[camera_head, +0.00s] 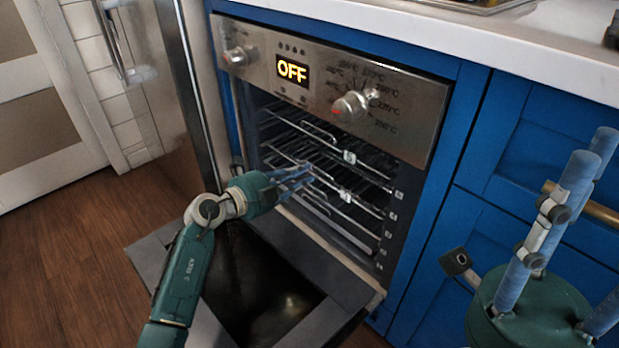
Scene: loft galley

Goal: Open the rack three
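The oven (330,75) stands in the blue cabinets with its door (345,288) folded down open. Several wire racks sit inside; an upper rack (375,172) and a middle rack (365,207) each carry a small white tag. The tag numbers are too small to read surely, so I cannot tell which is rack three. My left gripper (308,177) reaches over the open door, its blue fingers at the front of the middle racks. The fingers overlap the wires, and whether they grip one is unclear. My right gripper (560,240) is at the lower right, fingers spread and empty, away from the racks.
The oven display (292,70) reads OFF, with a knob (350,106) beside it. The lowered door takes up the floor space in front. Blue cabinet fronts (520,150) with a brass handle (590,208) are on the right, under a white counter (470,40). Wooden floor (80,250) is free at left.

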